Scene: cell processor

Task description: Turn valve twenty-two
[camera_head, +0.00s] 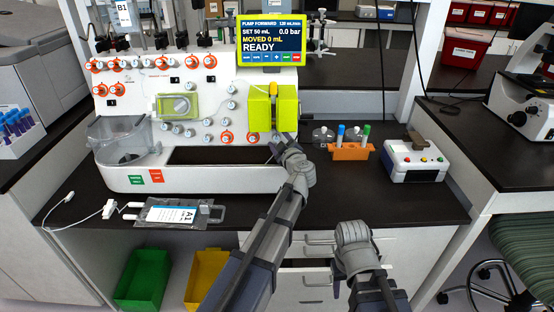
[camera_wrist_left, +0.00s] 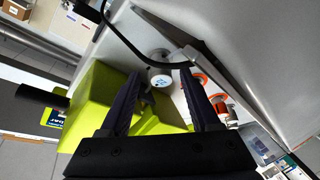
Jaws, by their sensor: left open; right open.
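The cell processor (camera_head: 200,155) is a white machine with many small round valves on its front. My left gripper (camera_head: 277,146) is at the machine's lower right, just below the yellow-green block (camera_head: 272,108). In the left wrist view, my left gripper (camera_wrist_left: 162,76) is open. A white round valve (camera_wrist_left: 159,78) with a blue mark shows between its fingertips. The mark is too small to read, so I cannot tell if it is valve twenty-two. In the head view my left arm hides the spot. My right arm shows at the lower middle, but its gripper does not show.
Orange-ringed valves (camera_wrist_left: 196,79) sit close beside the fingers in the wrist view, and the yellow-green block (camera_wrist_left: 92,105) is on the other side. An orange tube rack (camera_head: 350,152) and a white device (camera_head: 414,160) stand to the right. A labelled bag (camera_head: 172,214) lies in front.

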